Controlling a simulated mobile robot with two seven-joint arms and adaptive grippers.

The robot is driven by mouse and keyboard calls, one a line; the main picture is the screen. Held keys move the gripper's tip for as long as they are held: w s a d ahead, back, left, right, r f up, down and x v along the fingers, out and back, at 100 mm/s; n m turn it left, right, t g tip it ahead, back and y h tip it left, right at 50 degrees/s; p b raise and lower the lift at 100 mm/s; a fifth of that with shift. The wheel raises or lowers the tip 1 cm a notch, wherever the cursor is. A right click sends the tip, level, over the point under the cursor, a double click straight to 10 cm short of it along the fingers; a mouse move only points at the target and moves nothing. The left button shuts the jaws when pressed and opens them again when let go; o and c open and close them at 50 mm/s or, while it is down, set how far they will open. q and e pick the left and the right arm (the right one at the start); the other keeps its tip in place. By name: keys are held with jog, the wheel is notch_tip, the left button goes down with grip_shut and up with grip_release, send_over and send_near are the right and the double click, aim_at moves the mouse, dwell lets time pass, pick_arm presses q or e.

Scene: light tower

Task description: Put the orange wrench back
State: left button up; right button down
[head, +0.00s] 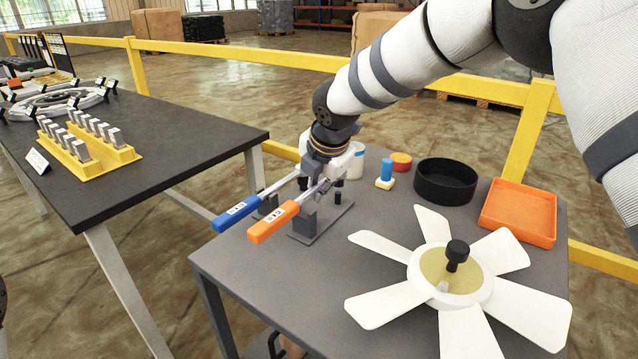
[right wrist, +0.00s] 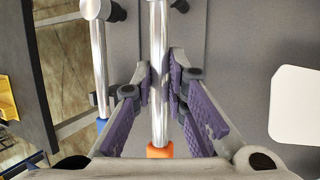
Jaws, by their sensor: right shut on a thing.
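The orange wrench (head: 273,222) has an orange handle and a shiny metal shaft, and its handle points to the front left. My right gripper (head: 320,182) is shut on its shaft. In the right wrist view the purple finger pads (right wrist: 160,90) lie on both sides of the shaft (right wrist: 158,40), with the orange handle (right wrist: 159,151) at the bottom. A grey stand (head: 322,222) lies below the shaft; I cannot tell whether the wrench rests on it. The wrench's far end is hidden behind the gripper. My left gripper is not in view.
The blue wrench (head: 236,212) lies close beside, roughly parallel. A white fan-shaped rotor (head: 470,312), a black round bowl (head: 446,188), an orange tray (head: 519,226) and a blue-handled piece (head: 386,170) stand on the grey table. Another dark table (head: 180,140) is at left.

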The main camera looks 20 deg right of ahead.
jog(key=shift+f, duration=1.3)
jog(key=c, duration=1.5)
grip_release()
jog(key=shift+f, duration=0.1)
jog(key=v, duration=1.2)
